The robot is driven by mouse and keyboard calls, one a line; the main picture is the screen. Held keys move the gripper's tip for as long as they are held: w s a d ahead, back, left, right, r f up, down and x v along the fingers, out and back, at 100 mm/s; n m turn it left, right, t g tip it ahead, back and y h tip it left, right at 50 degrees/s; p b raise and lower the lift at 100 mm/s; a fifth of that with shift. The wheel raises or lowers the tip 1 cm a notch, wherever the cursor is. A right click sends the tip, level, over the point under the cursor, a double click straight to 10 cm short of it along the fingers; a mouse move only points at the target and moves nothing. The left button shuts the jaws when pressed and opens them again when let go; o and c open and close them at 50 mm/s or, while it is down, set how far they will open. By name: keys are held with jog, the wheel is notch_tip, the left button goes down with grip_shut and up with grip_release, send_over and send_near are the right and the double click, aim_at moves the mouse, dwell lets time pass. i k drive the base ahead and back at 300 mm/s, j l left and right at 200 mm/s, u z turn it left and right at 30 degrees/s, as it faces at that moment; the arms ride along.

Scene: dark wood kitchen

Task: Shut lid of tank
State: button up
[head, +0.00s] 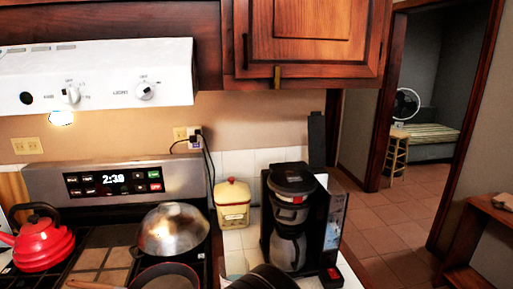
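The black coffee maker (292,182) stands on the counter right of the stove, with its carafe (290,250) inside. A tall black flat piece (317,140) stands upright at its back right, above the rear of its side section. It looks like the raised tank lid. The tank seems to be the right side section (334,215), which carries a pale label; its top opening is hard to make out. I cannot make out my gripper in the head view.
A cream canister (232,204) stands left of the coffee maker. A dark rounded shape (264,279) at the bottom edge is unclear. The stove holds a red kettle (40,243), a metal dome (173,229) and a pan (166,277). Cabinets (305,40) hang above; a doorway opens at right.

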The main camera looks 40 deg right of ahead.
aim_at(316, 122)
jog(key=z, duration=0.4)
jog(key=l+z, duration=0.15)
jog(key=z, duration=0.6)
jog(key=l+z, duration=0.1)
jog(key=z, duration=0.3)
